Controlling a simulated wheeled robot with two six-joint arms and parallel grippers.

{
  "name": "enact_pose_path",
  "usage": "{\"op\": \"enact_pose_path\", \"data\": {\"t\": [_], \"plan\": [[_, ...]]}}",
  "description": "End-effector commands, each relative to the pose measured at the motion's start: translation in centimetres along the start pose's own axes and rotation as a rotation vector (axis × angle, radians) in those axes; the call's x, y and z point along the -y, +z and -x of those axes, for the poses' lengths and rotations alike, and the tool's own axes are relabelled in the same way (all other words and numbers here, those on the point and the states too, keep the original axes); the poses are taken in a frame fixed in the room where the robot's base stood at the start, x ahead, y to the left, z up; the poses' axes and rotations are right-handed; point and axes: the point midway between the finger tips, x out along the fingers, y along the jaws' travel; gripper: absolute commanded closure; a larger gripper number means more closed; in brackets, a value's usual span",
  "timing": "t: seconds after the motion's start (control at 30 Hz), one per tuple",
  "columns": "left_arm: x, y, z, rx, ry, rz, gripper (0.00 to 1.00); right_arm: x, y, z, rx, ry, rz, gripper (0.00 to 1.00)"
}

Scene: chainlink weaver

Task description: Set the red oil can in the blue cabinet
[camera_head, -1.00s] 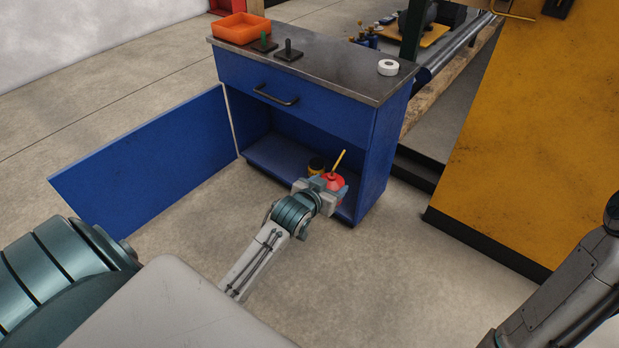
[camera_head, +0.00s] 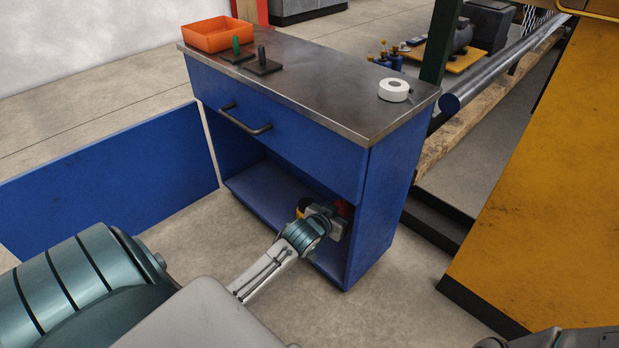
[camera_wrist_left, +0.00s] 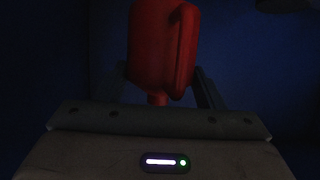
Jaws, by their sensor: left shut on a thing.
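The blue cabinet (camera_head: 277,130) stands ahead with its lower door (camera_head: 110,180) swung open to the left. My left gripper (camera_head: 333,215) reaches into the right side of the open lower compartment. It is shut on the red oil can (camera_head: 344,208), which is mostly hidden behind the gripper in the head view. In the left wrist view the red can (camera_wrist_left: 163,45) fills the upper middle, between the two fingers (camera_wrist_left: 160,90), with dark blue cabinet surfaces around it. Whether the can touches the compartment floor cannot be told.
A dark and yellow object (camera_head: 304,206) is beside my left gripper inside the compartment. The cabinet top holds an orange bin (camera_head: 218,35), small stands (camera_head: 262,66) and a white tape roll (camera_head: 394,90). A yellow panel (camera_head: 545,190) stands at the right. The compartment's left floor (camera_head: 258,194) is clear.

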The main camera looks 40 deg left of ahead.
Motion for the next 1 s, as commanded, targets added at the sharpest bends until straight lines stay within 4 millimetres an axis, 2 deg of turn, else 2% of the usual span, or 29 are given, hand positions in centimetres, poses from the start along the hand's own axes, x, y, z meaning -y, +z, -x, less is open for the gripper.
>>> {"op": "enact_pose_path", "data": {"t": [0.17, 0.4, 0.63, 0.8, 1.0], "plan": [[0.1, 1.4, -0.6, 0.0, 0.0, 0.0, 0.7, -0.3, -0.7, 0.8, 0.002, 0.001, 0.0, 0.64], [0.0, 5.4, -2.2, 0.0, 0.0, 0.0, 0.7, -1.0, -1.4, 3.4, 0.043, 0.0, 0.003, 0.64], [0.0, 7.0, -2.9, -0.001, 0.0, 0.0, 0.7, -1.3, -1.9, 4.3, 0.048, 0.0, 0.002, 0.64], [0.0, 9.2, -3.8, 0.0, 0.0, 0.001, 0.7, -1.8, -2.8, 5.8, 0.049, 0.001, 0.001, 0.64], [0.0, 9.3, -3.8, -0.001, 0.0, 0.0, 0.7, -1.8, -2.7, 5.9, 0.052, 0.001, 0.001, 0.64]]}}
